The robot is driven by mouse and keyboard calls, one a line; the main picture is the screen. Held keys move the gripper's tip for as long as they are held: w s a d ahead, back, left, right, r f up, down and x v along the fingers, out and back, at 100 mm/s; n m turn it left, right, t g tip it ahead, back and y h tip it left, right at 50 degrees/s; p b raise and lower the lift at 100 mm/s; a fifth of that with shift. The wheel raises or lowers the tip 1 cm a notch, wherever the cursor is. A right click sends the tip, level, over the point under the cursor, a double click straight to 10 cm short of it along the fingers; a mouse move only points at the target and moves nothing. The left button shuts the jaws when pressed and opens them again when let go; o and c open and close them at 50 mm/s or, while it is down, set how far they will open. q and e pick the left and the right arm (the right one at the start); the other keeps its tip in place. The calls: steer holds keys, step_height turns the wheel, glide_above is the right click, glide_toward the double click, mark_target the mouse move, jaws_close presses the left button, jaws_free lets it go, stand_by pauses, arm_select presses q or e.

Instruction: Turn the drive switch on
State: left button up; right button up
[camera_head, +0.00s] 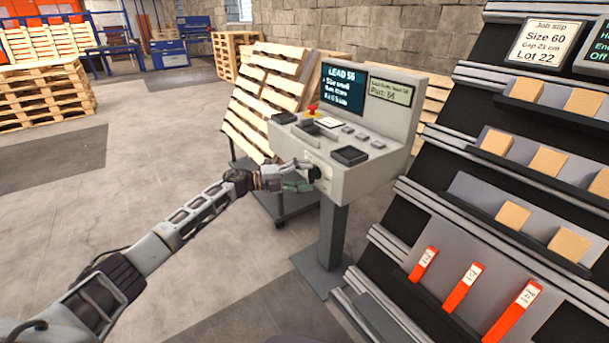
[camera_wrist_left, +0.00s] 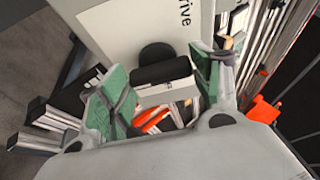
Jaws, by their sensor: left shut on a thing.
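The drive switch (camera_wrist_left: 160,72) is a dark knob on the pale front panel of the grey console (camera_head: 380,158). Part of the word "Drive" shows on the plate (camera_wrist_left: 135,25) beside it in the left wrist view. My left gripper (camera_head: 311,177) reaches the console's front face with my arm stretched out from the lower left. In the left wrist view its green-padded fingers (camera_wrist_left: 158,98) stand on either side of the switch, shut on it. In the head view the gripper hides most of the switch. My right gripper is not in view.
The console's screen (camera_head: 343,88) reads "LEAD 56", with a red button (camera_head: 312,107) below it. A sloped rack (camera_head: 440,205) with wooden blocks and orange-red pieces stands close on the right. Pallets (camera_head: 255,100) lean behind the console.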

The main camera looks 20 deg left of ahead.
arm_select(q)
steer(key=shift+f, duration=0.1)
stand_by(0.3)
steer(key=o, duration=1)
steer(key=shift+a, duration=0.15)
steer(key=shift+v, duration=5.9)
